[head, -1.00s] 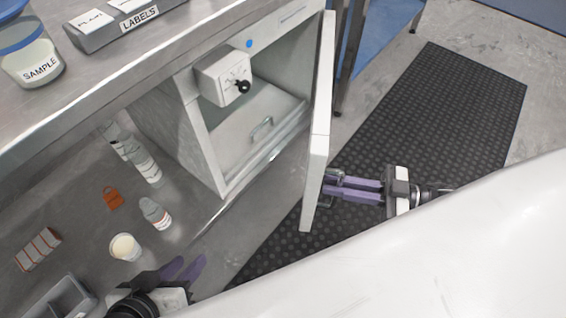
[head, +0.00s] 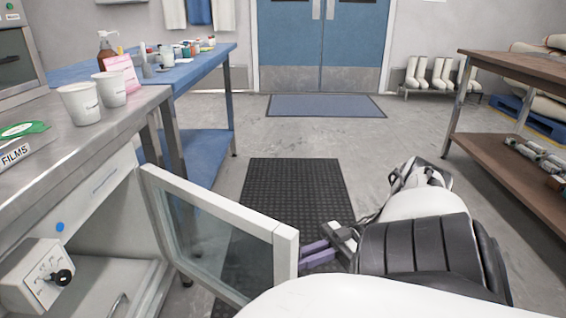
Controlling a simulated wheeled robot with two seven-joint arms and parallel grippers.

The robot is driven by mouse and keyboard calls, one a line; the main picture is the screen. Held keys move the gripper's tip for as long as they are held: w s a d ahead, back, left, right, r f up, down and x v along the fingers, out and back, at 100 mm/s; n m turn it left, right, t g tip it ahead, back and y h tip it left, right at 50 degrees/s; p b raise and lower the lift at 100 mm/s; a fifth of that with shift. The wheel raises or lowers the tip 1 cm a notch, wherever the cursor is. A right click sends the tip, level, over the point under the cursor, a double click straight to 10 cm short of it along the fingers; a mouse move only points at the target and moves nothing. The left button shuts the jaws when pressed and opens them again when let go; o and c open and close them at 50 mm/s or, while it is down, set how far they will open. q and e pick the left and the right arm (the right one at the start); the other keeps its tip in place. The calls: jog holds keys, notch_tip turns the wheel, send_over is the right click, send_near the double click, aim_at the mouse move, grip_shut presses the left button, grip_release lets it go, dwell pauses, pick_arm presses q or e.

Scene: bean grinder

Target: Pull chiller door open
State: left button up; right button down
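The chiller door (head: 283,252) has a white frame around a glass pane and stands swung well open. The chiller interior (head: 105,230) shows at lower left, below the steel counter, with a white control box (head: 35,275) with a black knob. My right gripper (head: 308,255) is at the door's outer edge, its purple fingers reaching in from the right. Its fingertips are hidden behind the door, so its grip on the handle cannot be made out. My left gripper is out of view.
The steel counter (head: 128,112) on the left carries white cups (head: 80,103). A blue table (head: 190,68) stands behind it. A black mat (head: 295,188) lies on open floor. Brown shelving (head: 510,150) stands at right, and blue double doors (head: 320,45) at the back.

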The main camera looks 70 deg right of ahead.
jog(key=shift+d+f, duration=0.1)
jog(key=shift+d, duration=0.2)
jog(key=shift+w, duration=0.1)
jog(key=c, duration=2.1)
grip_release()
jog(key=shift+d, duration=0.1)
